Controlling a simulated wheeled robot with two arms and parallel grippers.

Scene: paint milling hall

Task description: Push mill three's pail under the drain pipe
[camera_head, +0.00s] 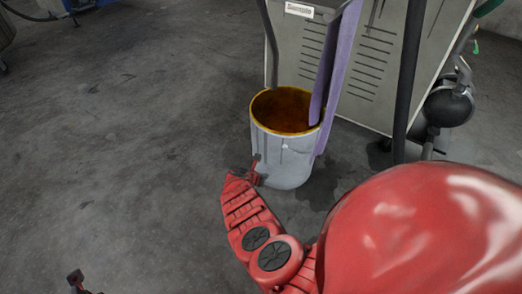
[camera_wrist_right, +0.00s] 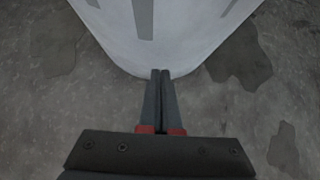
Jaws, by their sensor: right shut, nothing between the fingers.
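A pale grey pail (camera_head: 284,160) with a yellow-stained rim and brown inside stands upright on the floor, against the front of a grey mill cabinet. A dark pipe (camera_head: 271,50) comes down at the cabinet's left edge and ends near the pail's back rim; I cannot tell whether it lies over the opening. My right gripper (camera_head: 248,172) is shut and empty at the pail's lower left side. In the right wrist view the closed fingers (camera_wrist_right: 160,75) reach the pail's wall (camera_wrist_right: 180,40), apparently touching. A small part of my left gripper (camera_head: 78,284) shows at the bottom left.
The mill cabinet (camera_head: 375,75) has vents and a "Sample" label (camera_head: 299,9). Purple strips (camera_head: 343,70) hang at its front, one reaching into the pail. A black hose (camera_head: 408,80) stands right of them. Dark wet stains mark the floor. Floor (camera_head: 120,150) to the left is clear.

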